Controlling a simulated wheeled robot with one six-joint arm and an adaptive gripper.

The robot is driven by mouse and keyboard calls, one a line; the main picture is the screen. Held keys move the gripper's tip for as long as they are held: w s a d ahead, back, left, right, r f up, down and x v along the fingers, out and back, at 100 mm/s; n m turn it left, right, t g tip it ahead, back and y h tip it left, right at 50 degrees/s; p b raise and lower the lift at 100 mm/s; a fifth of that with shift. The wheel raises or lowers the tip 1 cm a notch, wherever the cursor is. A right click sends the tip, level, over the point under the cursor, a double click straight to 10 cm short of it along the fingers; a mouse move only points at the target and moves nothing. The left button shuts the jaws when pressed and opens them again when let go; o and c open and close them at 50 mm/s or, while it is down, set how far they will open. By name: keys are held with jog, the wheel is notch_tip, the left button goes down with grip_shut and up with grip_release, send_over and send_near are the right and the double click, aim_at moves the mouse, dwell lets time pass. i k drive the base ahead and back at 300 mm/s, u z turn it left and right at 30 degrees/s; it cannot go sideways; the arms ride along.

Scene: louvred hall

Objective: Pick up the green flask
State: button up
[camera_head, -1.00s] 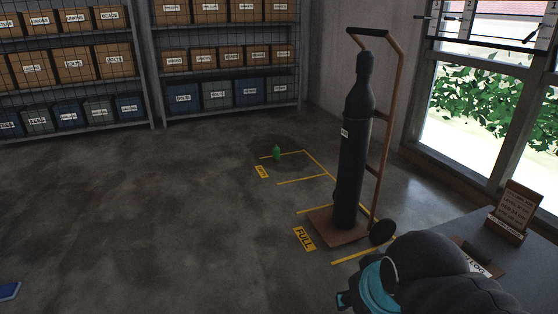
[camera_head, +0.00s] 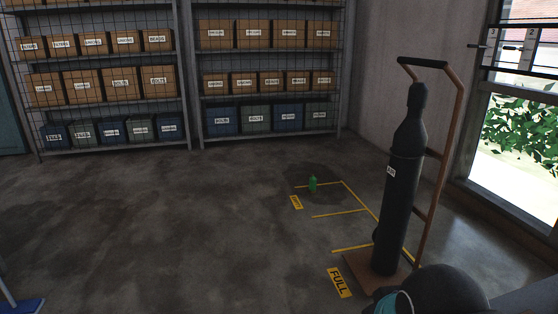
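The green flask (camera_head: 313,184) stands small and upright on the concrete floor, inside the far yellow-lined bay beside a small yellow label. It is well away from my arm, and nothing touches it. Part of my arm shows dark with a teal band at the bottom right edge. My gripper's fingers are not in the frame, so I cannot see whether it is open or shut.
A dark gas cylinder (camera_head: 401,195) stands on a brown hand trolley (camera_head: 430,194) at right, by the yellow "FULL" label (camera_head: 339,283). Shelves (camera_head: 190,75) of boxes line the back wall. The floor left of the bays (camera_head: 180,220) is clear. A blue object (camera_head: 22,306) lies bottom left.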

aim_at(313, 180)
jog(key=u, duration=0.2)
jog(key=i, duration=3.6)
jog(key=z, duration=0.4)
jog(key=i, duration=1.25)
jog(key=z, duration=0.1)
